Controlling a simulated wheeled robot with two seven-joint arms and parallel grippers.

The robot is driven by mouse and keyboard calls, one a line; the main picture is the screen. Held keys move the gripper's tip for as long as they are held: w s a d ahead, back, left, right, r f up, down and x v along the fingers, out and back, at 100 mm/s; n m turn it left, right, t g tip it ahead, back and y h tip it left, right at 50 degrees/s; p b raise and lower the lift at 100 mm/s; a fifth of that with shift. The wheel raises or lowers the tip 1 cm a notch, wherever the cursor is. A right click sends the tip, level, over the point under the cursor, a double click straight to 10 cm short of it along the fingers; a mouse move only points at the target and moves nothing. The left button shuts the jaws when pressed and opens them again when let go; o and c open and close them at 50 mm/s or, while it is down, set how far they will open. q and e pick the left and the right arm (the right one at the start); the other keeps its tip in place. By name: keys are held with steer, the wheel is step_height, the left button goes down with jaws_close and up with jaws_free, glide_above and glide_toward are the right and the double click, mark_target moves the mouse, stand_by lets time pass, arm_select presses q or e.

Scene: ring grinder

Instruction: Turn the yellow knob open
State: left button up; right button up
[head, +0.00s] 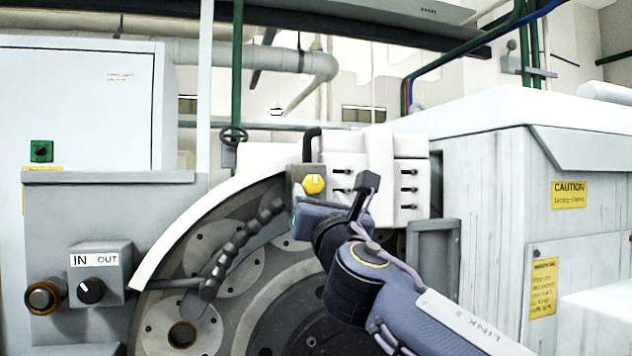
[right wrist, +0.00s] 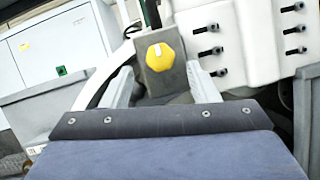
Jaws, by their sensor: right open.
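The yellow knob (head: 314,184) sits on a grey block (head: 297,173) at the top of the grinder's round housing. A pale mark shows on the knob's face. My right gripper (head: 308,196) is just below and in front of the knob in the head view. In the right wrist view its two pale fingers (right wrist: 161,83) are spread apart, one on each side of the grey block, with nothing held. I cannot tell whether they touch it. My left gripper is not in view.
A white block with several black bolts (head: 405,180) stands right of the knob. A black hose (head: 240,240) runs below left. An IN/OUT box with a black knob (head: 92,290) is at lower left. A white machine (head: 500,200) fills the right side.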

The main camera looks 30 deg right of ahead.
mark_target(314, 187)
steer(key=shift+p+x, duration=0.5)
steer(key=shift+x, duration=1.3)
steer(key=c, duration=1)
